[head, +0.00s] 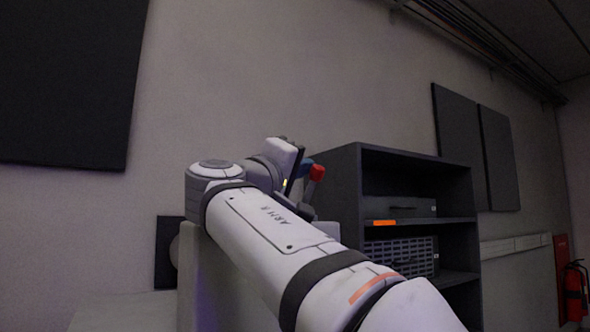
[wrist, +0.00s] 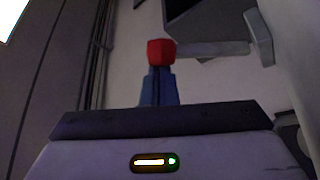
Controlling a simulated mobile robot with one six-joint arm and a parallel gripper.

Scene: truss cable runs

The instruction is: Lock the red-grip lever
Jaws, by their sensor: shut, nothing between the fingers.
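The red grip (head: 317,172) of the lever shows in the head view just beyond the end of my arm, with a short stem slanting down from it to the left. Its base is hidden behind my arm. My gripper (head: 309,163) has blue fingers and is right beside the grip. In the wrist view the red grip (wrist: 160,50) stands directly in front of the fingertips of my gripper (wrist: 158,72). The fingers are together, with nothing between them. I cannot tell whether they touch the grip.
A dark shelf unit (head: 345,185) with boxes stands right of the lever. Dark panels (head: 70,80) hang on the wall. A fire extinguisher (head: 575,290) is at the far right. In the wrist view a grey bar (wrist: 212,48) lies right of the grip.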

